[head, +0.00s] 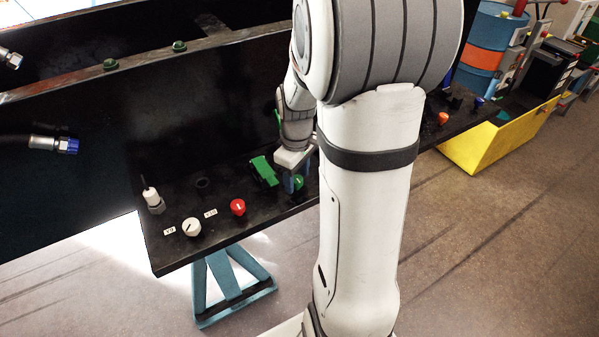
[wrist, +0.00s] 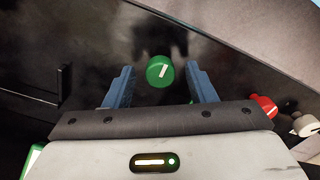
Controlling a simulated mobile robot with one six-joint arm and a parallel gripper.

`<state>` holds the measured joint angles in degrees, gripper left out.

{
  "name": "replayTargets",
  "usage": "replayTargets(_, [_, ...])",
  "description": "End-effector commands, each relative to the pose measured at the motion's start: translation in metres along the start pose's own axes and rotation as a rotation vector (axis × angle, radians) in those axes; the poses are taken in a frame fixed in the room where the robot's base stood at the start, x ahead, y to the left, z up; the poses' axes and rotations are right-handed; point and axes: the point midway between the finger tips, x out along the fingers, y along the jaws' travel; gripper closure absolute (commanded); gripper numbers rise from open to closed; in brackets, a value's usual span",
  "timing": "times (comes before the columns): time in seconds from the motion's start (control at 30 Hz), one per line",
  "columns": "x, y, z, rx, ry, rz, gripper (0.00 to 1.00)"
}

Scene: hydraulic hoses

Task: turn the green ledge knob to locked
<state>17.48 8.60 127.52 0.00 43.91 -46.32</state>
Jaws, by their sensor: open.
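The green knob (head: 298,182) stands on the black ledge (head: 280,218), with a white pointer mark on its top. In the wrist view the green knob (wrist: 159,71) sits between my gripper's two blue fingers, with a gap on each side; its white mark slants up to the right. My gripper (wrist: 160,85) is open, and neither finger touches the knob in that view. In the head view my gripper (head: 293,180) is low over the ledge at the knob, partly hidden by my arm. I cannot read a locked marking beside the knob.
A red knob (head: 237,207) and a white knob (head: 190,227) with small labels sit left along the ledge. A green part (head: 264,170) lies close left of my gripper. An orange knob (head: 443,118) is further right. A blue-ended hose (head: 68,145) hangs at left.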

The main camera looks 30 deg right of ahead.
Motion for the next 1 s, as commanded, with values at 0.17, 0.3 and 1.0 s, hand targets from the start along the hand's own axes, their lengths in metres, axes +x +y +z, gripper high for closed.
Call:
replayTargets(0.17, [0.0,0.0,0.0,0.0,0.0,0.0,0.6])
replayTargets(0.3, [0.0,0.0,0.0,-0.001,0.0,0.0,0.72])
replayTargets(1.0, [-0.001,0.001,-0.002,0.091,0.005,0.005,0.94])
